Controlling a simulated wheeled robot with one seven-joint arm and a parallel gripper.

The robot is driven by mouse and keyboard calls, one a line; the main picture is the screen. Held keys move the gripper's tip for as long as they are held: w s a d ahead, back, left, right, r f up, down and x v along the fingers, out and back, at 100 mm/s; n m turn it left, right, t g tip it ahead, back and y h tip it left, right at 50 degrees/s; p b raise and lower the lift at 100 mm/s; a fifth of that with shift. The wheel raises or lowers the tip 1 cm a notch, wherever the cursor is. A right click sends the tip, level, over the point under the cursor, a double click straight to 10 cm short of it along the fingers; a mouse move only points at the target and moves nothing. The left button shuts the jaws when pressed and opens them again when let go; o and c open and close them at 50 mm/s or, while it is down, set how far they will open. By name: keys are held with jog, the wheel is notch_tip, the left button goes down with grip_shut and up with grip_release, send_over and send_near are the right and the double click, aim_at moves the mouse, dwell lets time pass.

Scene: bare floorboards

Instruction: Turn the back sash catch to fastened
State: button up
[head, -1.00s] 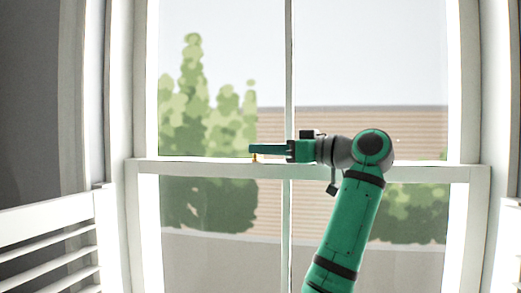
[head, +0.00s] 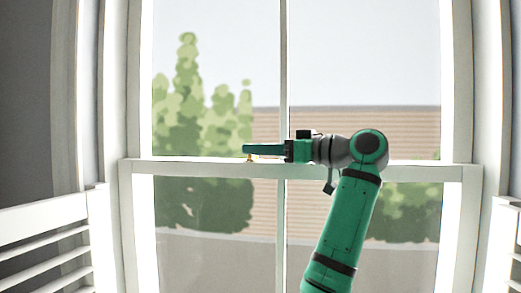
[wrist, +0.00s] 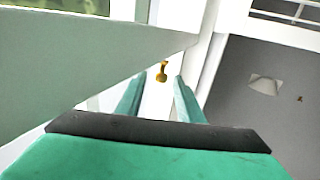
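The back sash catch (head: 250,158) is a small brass piece on the white meeting rail of the window, left of the middle bar. In the wrist view the brass catch (wrist: 162,72) shows a rounded end and lies between and just beyond my fingertips. My gripper (head: 245,149) points left along the rail, its fingers right above and over the catch. In the wrist view my gripper (wrist: 159,79) has its two green fingers apart with a gap on both sides of the catch. I cannot tell whether a finger touches it.
The meeting rail (head: 400,173) crosses the window under my wrist. A vertical glazing bar (head: 283,60) stands behind my gripper. White louvred shutters (head: 45,215) stand at the left and also at the right edge. A pale sash surface (wrist: 80,70) fills the wrist view's left side.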

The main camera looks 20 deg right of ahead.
jog(key=v, duration=1)
jog(key=shift+s+d, duration=0.3)
